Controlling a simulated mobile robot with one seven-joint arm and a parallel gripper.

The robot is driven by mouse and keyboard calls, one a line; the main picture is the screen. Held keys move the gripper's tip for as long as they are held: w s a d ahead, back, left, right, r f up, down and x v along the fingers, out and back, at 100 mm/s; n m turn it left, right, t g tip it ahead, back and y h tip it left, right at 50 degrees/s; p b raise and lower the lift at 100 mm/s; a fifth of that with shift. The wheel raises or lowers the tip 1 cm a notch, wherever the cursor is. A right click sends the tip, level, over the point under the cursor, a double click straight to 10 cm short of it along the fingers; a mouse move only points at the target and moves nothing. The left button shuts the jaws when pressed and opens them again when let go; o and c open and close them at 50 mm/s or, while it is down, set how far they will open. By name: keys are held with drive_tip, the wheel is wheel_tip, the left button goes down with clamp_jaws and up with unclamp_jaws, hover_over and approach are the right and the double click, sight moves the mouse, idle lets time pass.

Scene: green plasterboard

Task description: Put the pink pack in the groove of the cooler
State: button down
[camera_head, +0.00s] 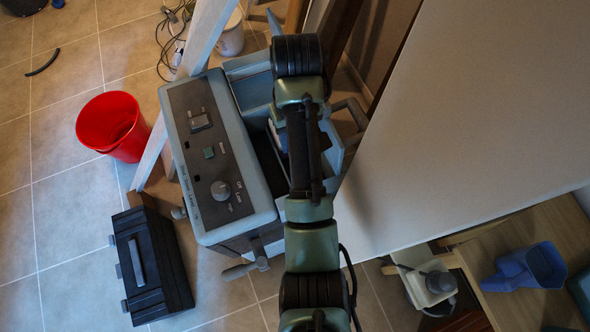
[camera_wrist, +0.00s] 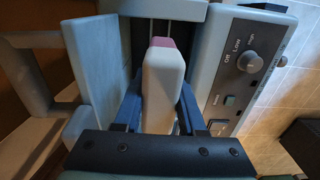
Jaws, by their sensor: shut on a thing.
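The pack (camera_wrist: 162,85) shows in the wrist view as a pale, whitish block with a pink far end. My gripper (camera_wrist: 158,105) is shut on it, with a dark blue finger on each side. The cooler (camera_head: 215,150) is a grey-blue box with a dark control panel in the head view; its panel (camera_wrist: 243,65) also shows at right in the wrist view. The pack is over or inside the open trough beside the panel; I cannot tell how deep. In the head view my arm covers the gripper and most of the pack.
A pale side wall (camera_wrist: 95,65) of the cooler stands close left of my gripper. A red bucket (camera_head: 112,125) and a black toolbox (camera_head: 150,262) are on the tiled floor to the left. A large pale board (camera_head: 470,110) fills the right, above a wooden table (camera_head: 515,235) with a blue scoop (camera_head: 527,268).

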drive_tip(key=shift+w+f+b, duration=0.25)
drive_tip(key=shift+f+b, duration=0.05)
drive_tip(key=shift+b, duration=0.1)
drive_tip(key=shift+s+f+b, duration=0.15)
drive_tip(key=shift+f+b, duration=3.55)
drive_tip(key=shift+f, duration=4.75)
drive_tip(key=shift+f, duration=0.1)
drive_tip(key=shift+c, duration=2.4)
unclamp_jaws()
wheel_tip(320, 180, up, 12)
drive_tip(key=shift+r+p, duration=0.15)
drive_tip(key=shift+p, duration=1.1)
drive_tip(key=shift+s, duration=0.1)
